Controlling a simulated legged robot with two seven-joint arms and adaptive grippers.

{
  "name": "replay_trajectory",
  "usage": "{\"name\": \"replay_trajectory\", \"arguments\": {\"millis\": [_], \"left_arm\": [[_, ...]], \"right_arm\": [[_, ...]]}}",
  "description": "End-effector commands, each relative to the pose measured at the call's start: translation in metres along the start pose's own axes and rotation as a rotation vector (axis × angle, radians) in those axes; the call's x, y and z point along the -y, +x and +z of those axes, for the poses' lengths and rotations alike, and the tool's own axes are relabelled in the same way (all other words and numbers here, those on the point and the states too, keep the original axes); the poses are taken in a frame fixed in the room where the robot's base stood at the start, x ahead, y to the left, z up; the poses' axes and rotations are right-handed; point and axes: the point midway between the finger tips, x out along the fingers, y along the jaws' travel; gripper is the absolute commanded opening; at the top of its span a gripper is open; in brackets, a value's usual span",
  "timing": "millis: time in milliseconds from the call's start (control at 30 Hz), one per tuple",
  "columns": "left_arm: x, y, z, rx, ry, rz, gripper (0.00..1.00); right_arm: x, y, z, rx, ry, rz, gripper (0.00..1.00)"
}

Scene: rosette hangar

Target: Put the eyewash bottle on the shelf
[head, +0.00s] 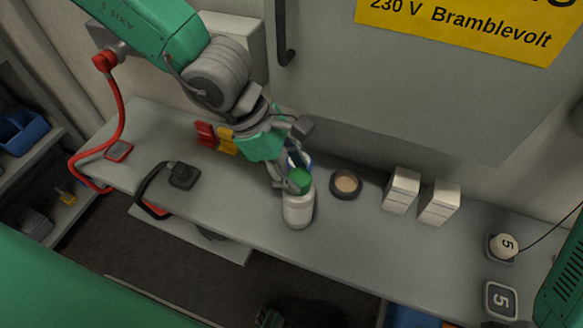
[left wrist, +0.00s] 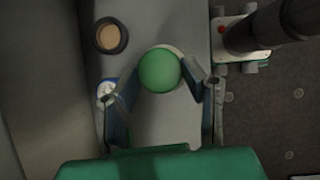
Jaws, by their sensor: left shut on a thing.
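The eyewash bottle, a white bottle with a green cap (head: 299,207), stands upright on the grey counter (head: 345,235) or just above it; I cannot tell which. My left gripper (head: 291,177) comes down from behind and is shut on the bottle near its cap. In the left wrist view the round green cap (left wrist: 160,70) sits between the two fingers of my left gripper (left wrist: 165,88), and the bottle's body is mostly hidden under it. A grey shelf rack (head: 62,205) stands at the far left.
A dark round dish (head: 346,184) and two white boxes (head: 402,190) stand right of the bottle. A blue-and-white thing (head: 299,160) is close behind it. Red and yellow items (head: 216,137), a black-cabled plug (head: 183,175) and a red cable (head: 121,100) are left. The counter's front middle is clear.

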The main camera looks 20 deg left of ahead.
Motion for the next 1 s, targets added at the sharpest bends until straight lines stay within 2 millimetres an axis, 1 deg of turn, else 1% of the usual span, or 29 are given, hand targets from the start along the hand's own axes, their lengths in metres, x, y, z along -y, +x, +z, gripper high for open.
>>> {"name": "replay_trajectory", "arguments": {"millis": [333, 800, 833, 867, 900, 1000], "left_arm": [[-0.0001, -0.0017, -0.002, 0.004, -0.001, 0.001, 0.0], [0.0, 0.0069, -0.004, 0.001, -0.001, 0.001, 0.0], [-0.0001, 0.0063, -0.0038, 0.001, 0.0, 0.001, 0.48], [-0.0001, 0.006, -0.0039, 0.001, -0.001, 0.001, 0.59], [-0.0001, 0.0058, -0.0042, 0.002, -0.001, 0.001, 0.62], [-0.0001, 0.0055, -0.0052, 0.002, -0.001, 0.001, 0.62]], "right_arm": [[-0.0001, -0.0003, -0.0003, -0.001, 0.0, 0.0, 0.76], [0.0, 0.0053, 0.0, -0.001, 0.0, 0.0, 0.76], [0.0, 0.0048, 0.0, -0.001, 0.0, 0.0, 0.76], [0.0, 0.0046, -0.0001, -0.001, 0.0, 0.0, 0.76], [-0.0001, 0.0045, -0.0001, -0.001, 0.0, 0.0, 0.76], [-0.0001, 0.0045, 0.0, -0.001, 0.0, 0.0, 0.76]]}}
